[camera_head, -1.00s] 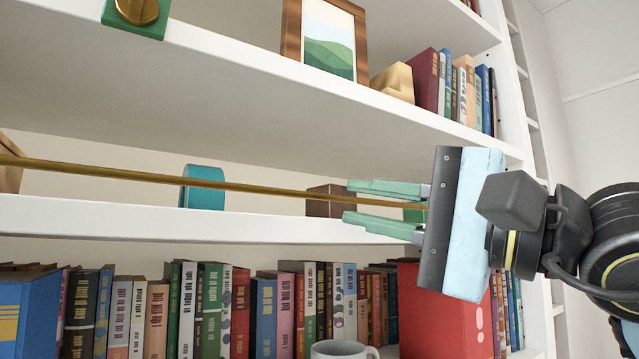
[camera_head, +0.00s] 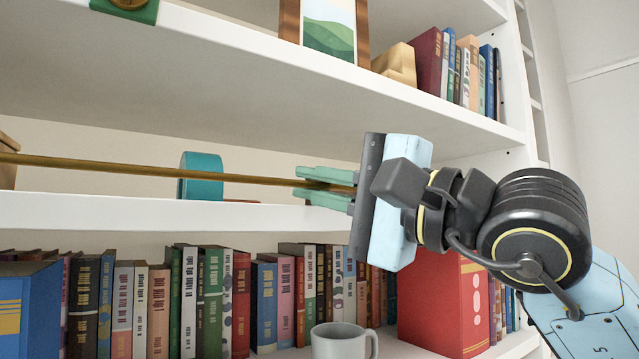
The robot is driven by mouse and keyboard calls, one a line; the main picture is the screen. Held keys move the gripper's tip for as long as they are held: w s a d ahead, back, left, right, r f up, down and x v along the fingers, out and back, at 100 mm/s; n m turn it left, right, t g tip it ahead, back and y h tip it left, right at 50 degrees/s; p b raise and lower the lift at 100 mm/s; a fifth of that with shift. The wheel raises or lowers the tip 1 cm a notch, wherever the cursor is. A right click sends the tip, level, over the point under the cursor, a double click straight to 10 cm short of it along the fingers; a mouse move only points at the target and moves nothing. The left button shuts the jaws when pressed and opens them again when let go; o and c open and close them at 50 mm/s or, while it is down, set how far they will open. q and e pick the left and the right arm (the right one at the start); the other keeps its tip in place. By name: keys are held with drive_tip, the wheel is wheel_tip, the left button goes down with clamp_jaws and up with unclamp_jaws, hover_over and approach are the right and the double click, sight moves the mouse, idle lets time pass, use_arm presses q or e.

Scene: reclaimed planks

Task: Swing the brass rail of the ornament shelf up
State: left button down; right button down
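The brass rail (camera_head: 120,168) is a thin bar running nearly level across the front of the middle shelf (camera_head: 120,212), from the left picture edge to my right gripper. My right gripper (camera_head: 297,183) comes in from the right, with its green fingers pointing left along the rail. One finger is above the rail and one below, with a narrow gap between them. The fingers look open around the rail; contact cannot be made out. The gripper body hides the rail's right end. My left gripper is not in view.
Behind the rail stand a teal round ornament (camera_head: 201,176) and a partly hidden wooden piece (camera_head: 6,160). The upper shelf (camera_head: 250,60) overhangs the rail. Below are a row of books (camera_head: 240,300), a grey mug (camera_head: 340,341) and a red box (camera_head: 440,305).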

drive_tip(key=shift+w+r+m+g+h+p, duration=0.2)
drive_tip(key=shift+r+m+g+h+p, duration=0.15)
drive_tip(key=shift+h+p, duration=0.25)
idle(0.6)
drive_tip(key=shift+w+a+m+g+h+p, duration=0.3)
drive_tip(key=shift+m+g+h+p, duration=0.15)
drive_tip(key=shift+g+h+p, duration=0.35)
drive_tip(key=shift+t, duration=0.35)
drive_tip(key=c, duration=1.8)
unclamp_jaws()
drive_tip(key=shift+f, duration=0.1)
